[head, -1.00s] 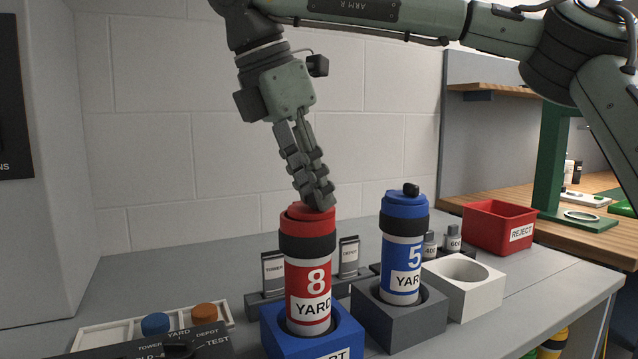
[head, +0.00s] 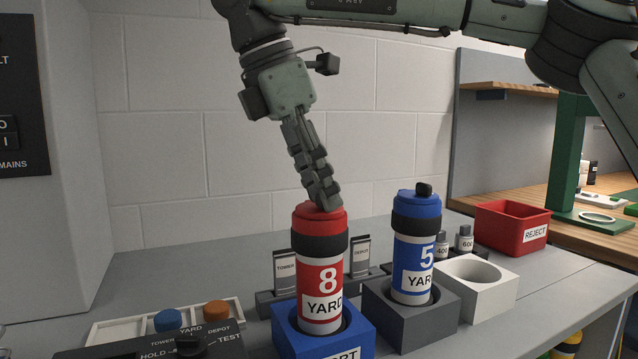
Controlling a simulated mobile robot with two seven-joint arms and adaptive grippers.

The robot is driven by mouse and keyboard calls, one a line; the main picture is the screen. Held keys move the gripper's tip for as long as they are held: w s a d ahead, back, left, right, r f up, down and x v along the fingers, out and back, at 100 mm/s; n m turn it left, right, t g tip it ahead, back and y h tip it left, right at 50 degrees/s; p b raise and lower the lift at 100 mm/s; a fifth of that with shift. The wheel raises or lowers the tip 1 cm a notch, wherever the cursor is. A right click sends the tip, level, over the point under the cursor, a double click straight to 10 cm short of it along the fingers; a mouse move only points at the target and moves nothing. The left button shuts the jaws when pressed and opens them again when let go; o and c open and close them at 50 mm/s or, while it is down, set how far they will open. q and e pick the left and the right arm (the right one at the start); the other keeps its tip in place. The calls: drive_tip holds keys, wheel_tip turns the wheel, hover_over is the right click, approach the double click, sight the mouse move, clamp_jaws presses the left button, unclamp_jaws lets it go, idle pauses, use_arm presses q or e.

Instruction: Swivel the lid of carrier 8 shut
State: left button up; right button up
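Carrier 8 (head: 320,285) is a red and white tube with a dark band, standing upright in the blue block (head: 350,340). Its red lid (head: 312,214) lies on top and looks nearly in line with the body; I cannot tell whether it is fully shut. My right gripper (head: 326,203) reaches down from above, its fingertips at the lid's top. The fingers overlap in this view, so their gap and any knob between them are hidden. My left gripper is not in view.
Blue carrier 5 (head: 412,262), with a black knob on its lid, stands close by in a grey block (head: 405,325). A white block with an empty hole (head: 490,295) and a red reject bin (head: 510,228) are farther right. A switch panel (head: 150,345) is at front left.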

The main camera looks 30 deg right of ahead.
drive_tip(key=shift+o, duration=0.9)
drive_tip(key=v, duration=1.2)
